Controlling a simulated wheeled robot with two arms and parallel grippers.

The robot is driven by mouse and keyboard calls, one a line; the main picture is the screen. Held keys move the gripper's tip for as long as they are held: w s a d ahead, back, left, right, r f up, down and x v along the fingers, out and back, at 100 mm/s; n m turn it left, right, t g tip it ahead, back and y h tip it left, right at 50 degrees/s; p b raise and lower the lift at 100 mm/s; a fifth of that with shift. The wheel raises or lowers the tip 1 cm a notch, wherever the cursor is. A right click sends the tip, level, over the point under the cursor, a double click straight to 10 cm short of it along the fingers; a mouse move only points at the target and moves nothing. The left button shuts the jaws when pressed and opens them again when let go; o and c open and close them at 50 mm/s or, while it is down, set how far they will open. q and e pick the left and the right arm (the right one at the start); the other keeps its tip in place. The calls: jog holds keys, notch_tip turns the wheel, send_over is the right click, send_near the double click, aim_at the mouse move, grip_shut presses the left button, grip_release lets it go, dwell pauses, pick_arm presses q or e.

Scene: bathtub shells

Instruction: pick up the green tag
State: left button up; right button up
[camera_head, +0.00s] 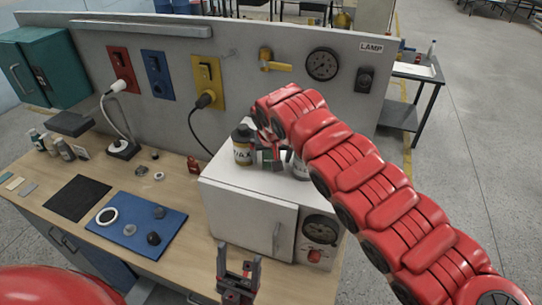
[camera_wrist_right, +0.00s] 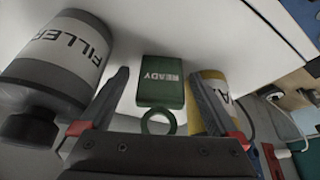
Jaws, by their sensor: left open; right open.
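The green tag (camera_wrist_right: 162,82) shows in the right wrist view, with white READY lettering and a green ring at its near end. It lies between the two spread fingers of my right gripper (camera_wrist_right: 159,76), with visible gaps on both sides. In the head view my right gripper (camera_head: 270,156) is low over the top of the white cabinet (camera_head: 245,185), between two bottles, and the tag is hard to make out there. My left gripper (camera_head: 238,270) is open and empty in front of the cabinet.
A WAX bottle (camera_head: 243,146) stands left of my right gripper in the head view. The FILLER bottle (camera_wrist_right: 62,60) is close to one finger in the wrist view. A panel (camera_head: 290,60) with switches and a gauge rises behind. A blue mat (camera_head: 135,232) holds small parts.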

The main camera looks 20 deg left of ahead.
jog(key=c, duration=1.4)
jog(key=shift+r, duration=0.15)
